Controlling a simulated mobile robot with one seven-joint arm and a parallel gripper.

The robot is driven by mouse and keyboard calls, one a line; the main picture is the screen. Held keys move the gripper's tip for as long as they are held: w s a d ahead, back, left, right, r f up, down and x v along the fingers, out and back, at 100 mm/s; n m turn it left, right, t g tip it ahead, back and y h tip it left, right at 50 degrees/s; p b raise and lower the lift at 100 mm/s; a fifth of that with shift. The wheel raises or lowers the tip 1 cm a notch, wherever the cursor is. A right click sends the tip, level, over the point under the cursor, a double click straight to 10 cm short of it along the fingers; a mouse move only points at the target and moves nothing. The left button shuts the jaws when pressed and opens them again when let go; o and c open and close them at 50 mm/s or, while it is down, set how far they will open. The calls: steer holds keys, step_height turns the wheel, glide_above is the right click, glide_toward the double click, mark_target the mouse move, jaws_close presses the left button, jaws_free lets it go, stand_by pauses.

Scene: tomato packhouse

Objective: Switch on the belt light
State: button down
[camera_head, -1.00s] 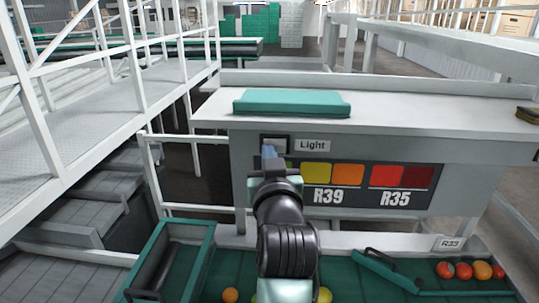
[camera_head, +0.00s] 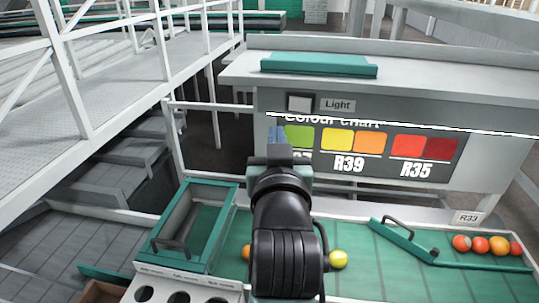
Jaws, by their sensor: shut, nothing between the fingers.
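The light switch (camera_head: 300,102) is a pale square plate on the grey panel, left of the "Light" label (camera_head: 338,105). It is now fully uncovered. A thin bright white strip (camera_head: 400,126) crosses in front of the panel, and the green belt (camera_head: 345,281) below looks brightly lit. My gripper (camera_head: 277,133) is shut and empty, below and left of the switch in the picture, clear of it. It covers part of the colour chart's left end. How far it is from the panel is hard to tell.
The colour chart (camera_head: 370,139) fills the panel below the switch. A green tray (camera_head: 235,203) and a green gate with a handle (camera_head: 404,242) stand at the belt. Tomatoes (camera_head: 480,245) lie at the right. White railings (camera_head: 160,75) stand at the left.

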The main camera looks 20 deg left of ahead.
steer(key=shift+s+d+r+b, duration=0.15)
steer(key=shift+s, duration=0.85)
steer(key=shift+s+d+r+b, duration=0.1)
steer(key=shift+s+b, duration=0.05)
steer(key=shift+s, duration=0.8)
steer(key=shift+s, duration=0.1)
steer(key=s+d+r+m+t+h, duration=0.2)
steer(key=s+d+r+t+h, duration=0.2)
steer(key=d+r, duration=0.5)
steer(key=s+d+r+m+t+h, duration=0.3)
steer(key=s+d+r+t, duration=0.4)
steer(key=r, duration=0.9)
steer(key=shift+s+d+h, duration=0.25)
steer(key=shift+d+h, duration=0.15)
steer(key=shift+d, duration=0.75)
